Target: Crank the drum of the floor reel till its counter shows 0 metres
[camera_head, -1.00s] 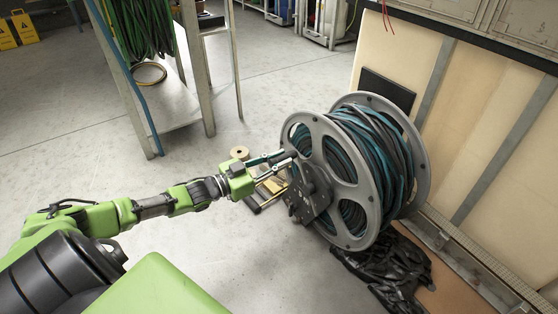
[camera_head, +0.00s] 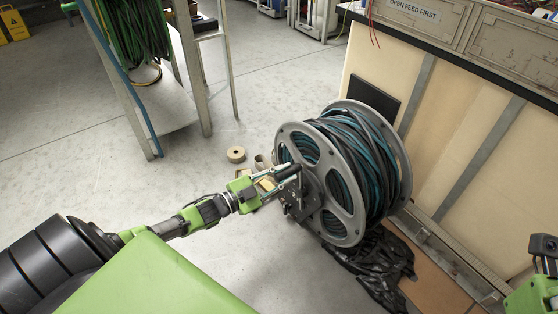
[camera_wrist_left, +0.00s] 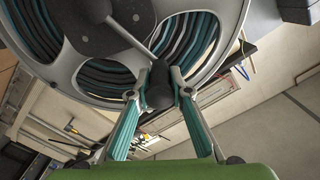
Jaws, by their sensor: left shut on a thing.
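The floor reel (camera_head: 348,238) stands upright on the floor, a grey metal drum wound with dark and teal hose (camera_head: 368,165). Its crank handle (camera_wrist_left: 159,88), a dark grip on a thin arm from the hub, shows in the left wrist view in front of the spoked flange (camera_wrist_left: 226,47). My left gripper (camera_head: 287,173) is shut on this handle at the reel's left side; its teal fingers close around it in the left wrist view (camera_wrist_left: 158,92). No counter reading can be made out. My right gripper (camera_head: 543,252) is partly in view at the right edge, its fingers unclear.
A crumpled black sheet (camera_head: 372,268) lies under and before the reel. A bench with pale panels (camera_head: 445,150) stands close on the right. A tape roll (camera_head: 236,154) lies on the floor behind my left gripper.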

